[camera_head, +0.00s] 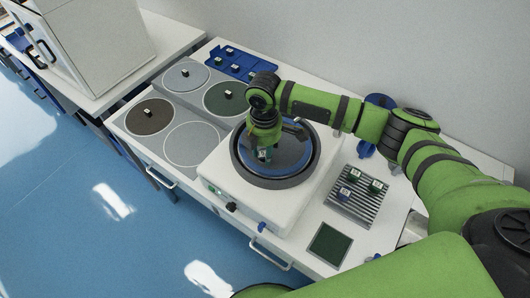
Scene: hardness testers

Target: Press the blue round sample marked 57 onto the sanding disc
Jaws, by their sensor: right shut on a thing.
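My right gripper (264,152) points down over the sanding disc (292,154), in the round basin of the white machine. It is shut on a small sample (265,156), mostly hidden by the fingers; its colour and number are unclear. I cannot tell whether the sample touches the disc. Other small samples with white labels stand on the grey ribbed rack (350,212) right of the machine; one there looks blue (344,192). Their numbers are too small to read. My left gripper is not in view.
Left of the machine lie several round discs, including a brown one (149,117) and a dark green one (226,98), some bearing small samples. A blue tray (237,64) with samples sits behind. A dark green square pad (328,245) lies near the front edge.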

